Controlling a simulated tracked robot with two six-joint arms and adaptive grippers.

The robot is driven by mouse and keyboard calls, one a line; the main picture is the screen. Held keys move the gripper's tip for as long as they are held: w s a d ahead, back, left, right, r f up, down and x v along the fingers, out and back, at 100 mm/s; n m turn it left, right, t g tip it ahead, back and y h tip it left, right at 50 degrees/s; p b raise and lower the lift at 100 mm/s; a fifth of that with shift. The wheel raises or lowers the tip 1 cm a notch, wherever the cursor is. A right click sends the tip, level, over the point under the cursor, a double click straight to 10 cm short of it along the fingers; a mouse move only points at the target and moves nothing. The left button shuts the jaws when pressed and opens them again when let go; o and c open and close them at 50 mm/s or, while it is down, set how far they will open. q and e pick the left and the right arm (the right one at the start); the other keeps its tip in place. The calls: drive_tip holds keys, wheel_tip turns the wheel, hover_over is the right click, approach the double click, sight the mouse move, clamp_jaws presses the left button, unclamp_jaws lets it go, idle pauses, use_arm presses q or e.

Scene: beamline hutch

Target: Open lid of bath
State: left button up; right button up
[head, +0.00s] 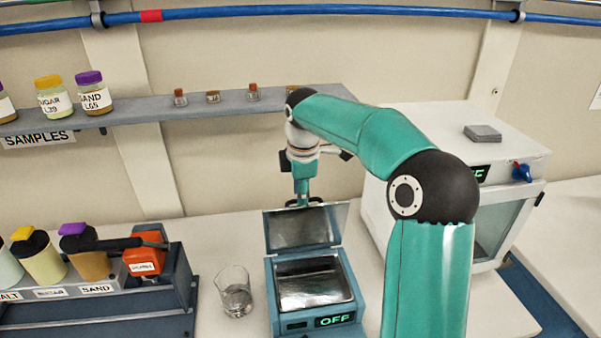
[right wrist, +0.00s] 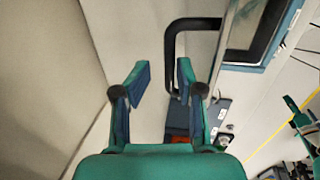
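The bath (head: 273,290) is a blue-grey box with a shiny metal basin and a display reading OFF. Its lid (head: 300,232) stands raised at the back edge, leaving the basin uncovered. My right gripper (head: 302,198) is behind the lid's top edge, by its dark handle, and partly hidden. In the right wrist view my right gripper (right wrist: 162,72) is open, its two fingers apart. The black handle (right wrist: 192,24) loops beyond them, one side showing in the gap near the right finger. Contact cannot be told. My left gripper is not seen in the head view.
A glass beaker (head: 235,292) stands just left of the bath. A rack of jars (head: 180,280) with an orange device (head: 145,258) is further left. A white cabinet (head: 395,120) is on the right, behind my arm. A shelf (head: 225,108) with small vials runs behind.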

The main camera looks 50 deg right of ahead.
wheel_tip(320, 180, up, 10)
drive_tip(key=s+a, duration=0.1)
drive_tip(key=shift+s+a+r, duration=0.15)
drive_tip(key=shift+s+a, duration=0.15)
drive_tip(key=shift+a, duration=0.05)
idle(0.3)
